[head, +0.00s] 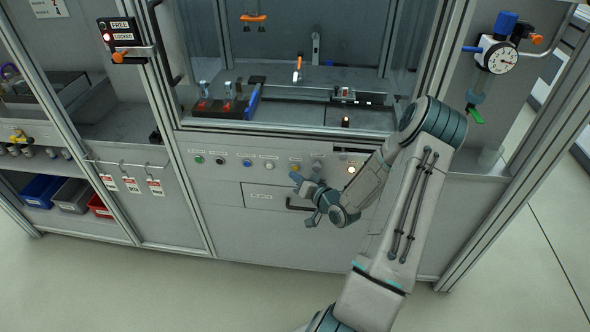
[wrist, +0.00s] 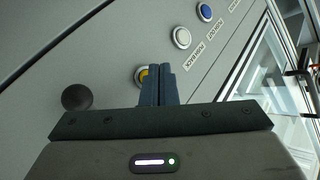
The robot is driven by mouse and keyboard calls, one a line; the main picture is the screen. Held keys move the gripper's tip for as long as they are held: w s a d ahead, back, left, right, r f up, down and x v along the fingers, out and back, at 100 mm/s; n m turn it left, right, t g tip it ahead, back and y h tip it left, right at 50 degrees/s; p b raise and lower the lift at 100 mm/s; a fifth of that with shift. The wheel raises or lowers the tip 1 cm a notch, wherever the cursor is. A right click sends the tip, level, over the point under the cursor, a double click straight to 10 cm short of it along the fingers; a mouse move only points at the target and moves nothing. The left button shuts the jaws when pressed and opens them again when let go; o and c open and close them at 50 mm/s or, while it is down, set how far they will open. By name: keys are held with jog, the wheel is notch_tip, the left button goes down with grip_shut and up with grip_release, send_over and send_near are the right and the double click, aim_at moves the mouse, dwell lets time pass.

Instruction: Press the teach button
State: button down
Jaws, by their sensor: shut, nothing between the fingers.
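A row of buttons runs along the grey panel below the cell window. A yellow button (head: 295,168) is in this row; in the wrist view it shows partly behind my fingers (wrist: 141,75). A white button (head: 270,165) and a blue button (head: 246,163) are to its left. The labels are too small or blurred to tell which is the teach button. My gripper (head: 295,179) is shut and empty, its fingertips just in front of the yellow button. It also shows in the wrist view (wrist: 159,70). I cannot tell whether the fingertips touch the button.
A green button (head: 199,160) and a black one (head: 220,161) sit farther left. A black knob (wrist: 77,97) is beside the yellow button in the wrist view. A lit lamp (head: 351,170) is to the right. A drawer front (head: 264,196) with a dark handle lies below.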

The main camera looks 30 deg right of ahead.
jog(key=shift+s+a, duration=0.7)
jog(key=shift+s, duration=0.35)
jog(key=shift+s+a, duration=0.7)
jog(key=shift+s, duration=0.35)
jog(key=s+a+r+n+g+h, duration=0.2)
jog(key=s+a+r+g, duration=0.1)
jog(key=r+g, duration=0.3)
jog(key=s+a+r+n+g+h, duration=0.3)
jog(key=r, duration=0.4)
jog(key=s+a+r+g, duration=0.1)
jog(key=s+a+r, duration=0.2)
jog(key=s, duration=0.2)
jog(key=s+a+r+g+y+p, duration=0.1)
jog(key=s+a+r, duration=0.2)
jog(key=s, duration=0.3)
jog(key=s+a+r+g, duration=0.2)
jog(key=s+a+r, duration=0.1)
jog(key=s, duration=0.3)
jog(key=shift+a+r+y+p, duration=0.3)
jog(key=shift+r+y+p, duration=0.1)
jog(key=shift+r, duration=0.4)
jog(key=shift+w, duration=0.1)
